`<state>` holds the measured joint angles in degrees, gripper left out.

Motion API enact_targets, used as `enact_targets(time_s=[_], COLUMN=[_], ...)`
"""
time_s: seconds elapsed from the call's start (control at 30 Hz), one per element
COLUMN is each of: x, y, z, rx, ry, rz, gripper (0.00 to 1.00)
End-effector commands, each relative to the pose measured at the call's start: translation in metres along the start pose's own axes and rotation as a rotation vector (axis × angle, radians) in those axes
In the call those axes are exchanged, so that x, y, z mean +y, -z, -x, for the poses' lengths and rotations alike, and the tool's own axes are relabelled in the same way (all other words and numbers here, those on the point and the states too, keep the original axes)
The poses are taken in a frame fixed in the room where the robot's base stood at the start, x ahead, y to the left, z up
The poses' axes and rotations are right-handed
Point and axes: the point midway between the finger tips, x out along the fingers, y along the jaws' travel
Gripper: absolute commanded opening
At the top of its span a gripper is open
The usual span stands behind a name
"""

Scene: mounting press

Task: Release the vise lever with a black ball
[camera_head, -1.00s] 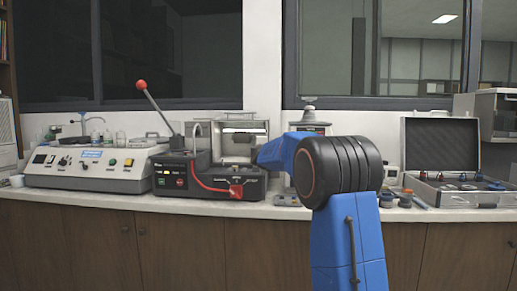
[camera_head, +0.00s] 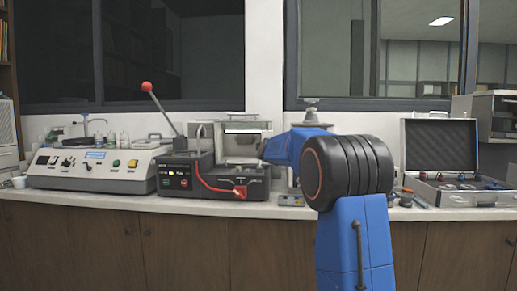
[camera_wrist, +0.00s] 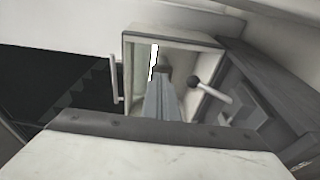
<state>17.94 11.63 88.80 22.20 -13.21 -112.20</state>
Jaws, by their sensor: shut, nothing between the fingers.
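The vise lever shows in the wrist view as a pale rod with a black ball (camera_wrist: 193,82) at its left end, inside a light-framed box. My gripper (camera_wrist: 162,73) is shut and empty, pointing into this box. Its tips are just left of the ball, with a narrow gap showing between them in the picture. In the head view, the press (camera_head: 214,178) stands on the bench with an open-fronted chamber (camera_head: 241,144). My blue arm reaches to the chamber's right side. My fingers and the black ball cannot be made out there.
A lever with a red ball (camera_head: 146,87) rises at the press's left. A white instrument (camera_head: 92,168) stands farther left. An open silver case (camera_head: 440,160) lies at the right. In the wrist view, dark walls (camera_wrist: 255,90) close in right of the lever.

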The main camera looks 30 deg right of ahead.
Motion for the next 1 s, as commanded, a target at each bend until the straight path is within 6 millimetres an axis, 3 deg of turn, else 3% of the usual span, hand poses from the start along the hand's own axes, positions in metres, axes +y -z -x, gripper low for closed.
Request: enact_targets(time_s=[0.4, 0.7, 1.0], x=[0.057, 0.070, 0.071], y=[-0.003, -0.005, -0.005], z=[0.053, 0.066, 0.067], rx=[0.001, 0.001, 0.001], ry=[-0.003, -0.001, 0.000], rz=[-0.002, 0.000, 0.000], gripper=[0.00, 0.00, 0.00])
